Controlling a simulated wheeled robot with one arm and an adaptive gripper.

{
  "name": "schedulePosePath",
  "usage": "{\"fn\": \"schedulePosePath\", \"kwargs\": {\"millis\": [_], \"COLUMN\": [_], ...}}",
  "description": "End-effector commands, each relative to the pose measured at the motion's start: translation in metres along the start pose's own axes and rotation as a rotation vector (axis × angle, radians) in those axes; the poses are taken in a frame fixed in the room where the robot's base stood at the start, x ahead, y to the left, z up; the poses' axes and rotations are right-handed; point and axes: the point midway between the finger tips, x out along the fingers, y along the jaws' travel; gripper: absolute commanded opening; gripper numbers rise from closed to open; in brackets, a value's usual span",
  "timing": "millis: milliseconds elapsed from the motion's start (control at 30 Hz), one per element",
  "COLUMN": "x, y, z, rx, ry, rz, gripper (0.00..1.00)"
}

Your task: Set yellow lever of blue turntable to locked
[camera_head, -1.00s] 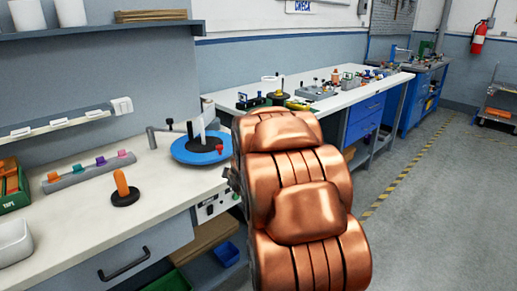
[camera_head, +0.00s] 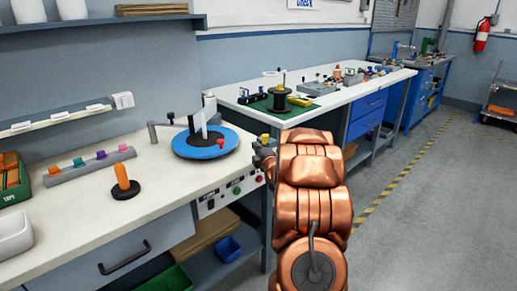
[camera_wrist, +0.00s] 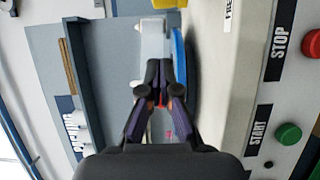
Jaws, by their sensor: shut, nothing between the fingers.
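The blue turntable (camera_head: 183,150) lies on the white bench, with a black centre, a white upright plate (camera_head: 210,112) and a red knob (camera_head: 221,142). Its blue rim shows edge-on in the wrist view (camera_wrist: 181,62). A small yellow part (camera_head: 265,138) shows just above my gripper, right of the turntable; I cannot tell whether it is the lever or which way it is set. A yellow piece (camera_wrist: 170,3) is cut off at the wrist view's top edge. My gripper (camera_wrist: 160,70) is shut and empty. In the head view (camera_head: 262,158) it is partly hidden by my arm, at the bench's right edge.
A control panel with a red STOP button (camera_wrist: 312,43) and green START button (camera_wrist: 288,135) is on the bench front. A black-based orange handle (camera_head: 123,182) and a rack of coloured pegs (camera_head: 90,166) stand left. A second bench (camera_head: 333,112) stands behind.

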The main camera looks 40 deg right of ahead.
Motion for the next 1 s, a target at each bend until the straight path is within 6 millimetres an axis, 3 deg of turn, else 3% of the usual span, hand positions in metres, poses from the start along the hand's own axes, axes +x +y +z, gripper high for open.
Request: {"fn": "schedulePosePath", "kwargs": {"millis": [600,800,1000], "x": [0.073,0.063,0.059], "y": [0.000,0.000,-0.001], "z": [-0.002,0.026,0.036], "rx": [0.000,0.002,0.001], "ry": [0.002,-0.002,0.001], "rz": [0.000,-0.003,-0.004], "gripper": [0.00,0.00,0.00]}}
